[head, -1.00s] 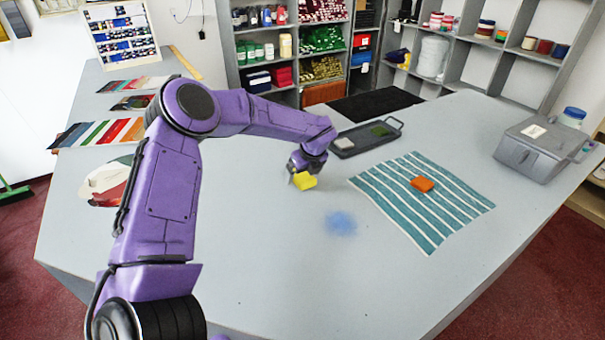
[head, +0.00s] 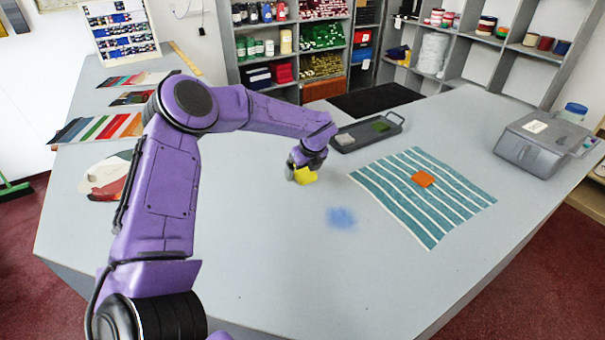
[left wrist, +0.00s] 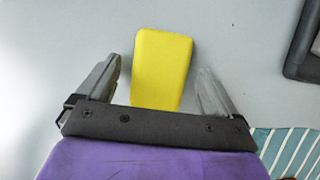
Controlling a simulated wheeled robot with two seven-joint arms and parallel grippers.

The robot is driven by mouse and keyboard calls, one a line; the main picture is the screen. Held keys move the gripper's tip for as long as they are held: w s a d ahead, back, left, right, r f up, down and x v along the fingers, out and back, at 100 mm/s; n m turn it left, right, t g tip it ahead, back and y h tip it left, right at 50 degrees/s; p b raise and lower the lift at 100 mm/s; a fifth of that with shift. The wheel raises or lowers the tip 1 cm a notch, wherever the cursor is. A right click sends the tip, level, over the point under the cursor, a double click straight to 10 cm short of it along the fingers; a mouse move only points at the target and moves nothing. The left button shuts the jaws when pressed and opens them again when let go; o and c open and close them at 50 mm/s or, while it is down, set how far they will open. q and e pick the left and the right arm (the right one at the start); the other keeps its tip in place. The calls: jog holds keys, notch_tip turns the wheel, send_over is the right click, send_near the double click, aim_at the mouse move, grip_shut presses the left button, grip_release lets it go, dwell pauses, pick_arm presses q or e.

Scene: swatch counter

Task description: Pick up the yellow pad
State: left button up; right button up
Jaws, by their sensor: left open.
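The yellow pad (head: 306,175) lies on the grey counter near its middle. My left gripper (head: 299,169) is down at the pad. In the left wrist view the yellow pad (left wrist: 162,68) shows between the two fingers of the open left gripper (left wrist: 160,83), with a gap on each side. The pad's near end is hidden behind the gripper's body. My right gripper is not in view.
A teal striped cloth (head: 452,208) with an orange pad (head: 423,179) lies to the right. A blue smudge (head: 341,218) marks the counter. A grey box (head: 541,146) stands at far right.

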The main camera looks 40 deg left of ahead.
pick_arm(q)
jog(key=c, duration=1)
jog(key=shift+r, duration=0.1)
jog(key=shift+c, duration=0.2)
jog(key=shift+r+p, duration=0.3)
jog(key=shift+p, duration=0.2)
jog(key=r+b, duration=0.1)
jog(key=b, duration=0.1)
jog(key=shift+w+r+b, duration=0.1)
jog(key=shift+r+b, duration=0.25)
jog(key=w+d+r+b, duration=0.1)
jog(key=d+r+b, duration=0.4)
jog(key=d+r, duration=0.6)
jog(key=d, duration=0.3)
jog(key=shift+w, duration=0.25)
